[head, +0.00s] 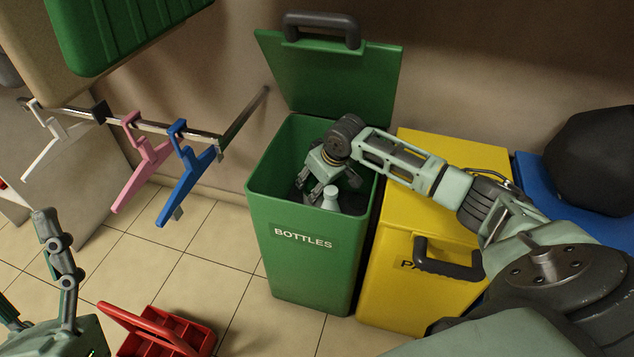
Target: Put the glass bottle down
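A pale green glass bottle (331,201) stands upright-looking inside the open green bin labelled BOTTLES (304,262). My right gripper (333,187) reaches down into this bin, just behind and above the bottle. Its fingers look spread, with one left of the bottle and one to its right; I see no clear grip on the glass. The bottle's lower part is hidden in the bin. My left gripper (32,268) is at the lower left, its fingers wide apart and empty, far from the bin.
The bin's green lid (330,75) stands raised behind. A yellow bin (395,290) with a dark handle is close on the right, under my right arm. A rail with white, pink (143,170) and blue (185,175) hangers is on the left. A red carrier (165,335) sits on the floor.

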